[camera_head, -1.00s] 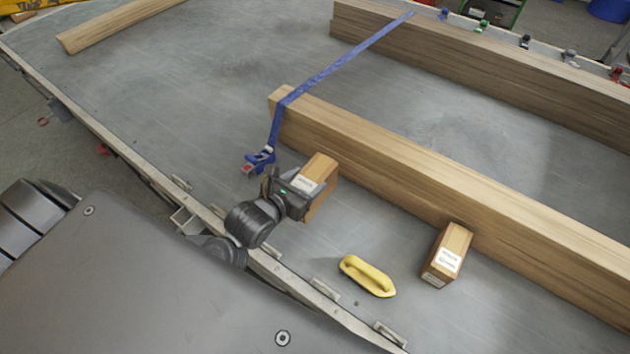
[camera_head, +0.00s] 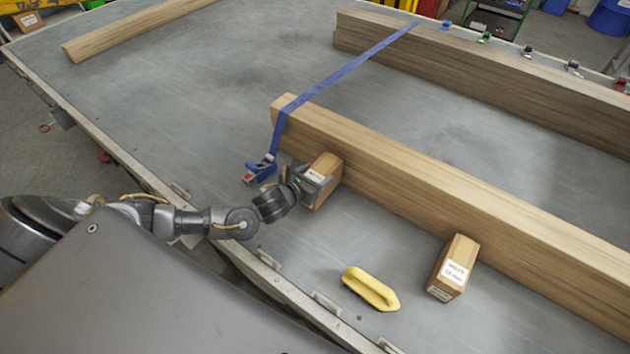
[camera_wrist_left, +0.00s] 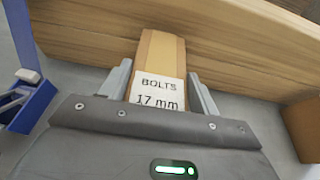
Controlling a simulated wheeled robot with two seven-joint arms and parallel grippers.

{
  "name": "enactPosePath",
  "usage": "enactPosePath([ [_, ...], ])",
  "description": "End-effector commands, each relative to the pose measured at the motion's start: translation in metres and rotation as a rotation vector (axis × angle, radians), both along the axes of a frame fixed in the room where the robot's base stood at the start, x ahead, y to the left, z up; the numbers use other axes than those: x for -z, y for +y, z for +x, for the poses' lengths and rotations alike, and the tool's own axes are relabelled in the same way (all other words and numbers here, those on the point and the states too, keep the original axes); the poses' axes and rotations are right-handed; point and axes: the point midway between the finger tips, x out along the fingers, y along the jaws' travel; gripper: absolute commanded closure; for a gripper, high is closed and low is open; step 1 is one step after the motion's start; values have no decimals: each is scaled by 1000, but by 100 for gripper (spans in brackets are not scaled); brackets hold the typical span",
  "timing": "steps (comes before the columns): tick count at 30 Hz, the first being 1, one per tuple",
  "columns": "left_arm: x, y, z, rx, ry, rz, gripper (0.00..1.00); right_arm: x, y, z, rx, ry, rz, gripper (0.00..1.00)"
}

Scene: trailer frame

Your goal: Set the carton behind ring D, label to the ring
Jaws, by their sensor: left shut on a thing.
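A brown carton (camera_head: 324,168) stands on the grey trailer bed against or close to the near side of the long timber beam, close to the beam's left end. My left gripper (camera_head: 312,182) is shut on this carton from the near side. In the left wrist view the carton (camera_wrist_left: 161,55) sits between both fingers (camera_wrist_left: 160,85), and its white label reads "BOLTS 17 mm" and faces the gripper. Lashing fittings (camera_head: 268,260) line the near edge; I cannot read any ring letter. My right gripper is out of view.
A second labelled carton (camera_head: 453,268) stands near the beam (camera_head: 420,180) on the right. A yellow handle-shaped object (camera_head: 370,288) lies near the edge. A blue strap (camera_head: 340,68) crosses the beam to its ratchet (camera_head: 262,168). Bed left of the ratchet is clear.

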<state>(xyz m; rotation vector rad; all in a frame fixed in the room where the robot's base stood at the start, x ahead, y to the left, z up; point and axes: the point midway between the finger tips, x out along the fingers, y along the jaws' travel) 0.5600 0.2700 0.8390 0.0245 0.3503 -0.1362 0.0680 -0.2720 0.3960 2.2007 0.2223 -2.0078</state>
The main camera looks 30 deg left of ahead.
Motion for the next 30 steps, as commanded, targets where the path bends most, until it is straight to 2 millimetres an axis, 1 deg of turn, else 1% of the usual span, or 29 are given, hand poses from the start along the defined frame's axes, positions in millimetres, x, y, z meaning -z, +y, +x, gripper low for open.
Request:
enactPosePath([
  [3, 16, -1, 0, -1, -1, -2, 100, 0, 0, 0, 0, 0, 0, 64],
  [6, 24, -1, 0, 0, -2, -2, 100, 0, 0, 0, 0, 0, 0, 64],
  [19, 30, -1, -1, 1, -3, -2, 100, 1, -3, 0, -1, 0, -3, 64],
  [20, 31, -1, -2, 1, 1, 0, 35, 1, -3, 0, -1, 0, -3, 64],
  [24, 31, -1, -2, 1, 1, 0, 17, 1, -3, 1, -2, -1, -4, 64],
  [30, 30, -1, -1, 1, 1, 0, 17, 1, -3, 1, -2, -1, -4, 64],
])
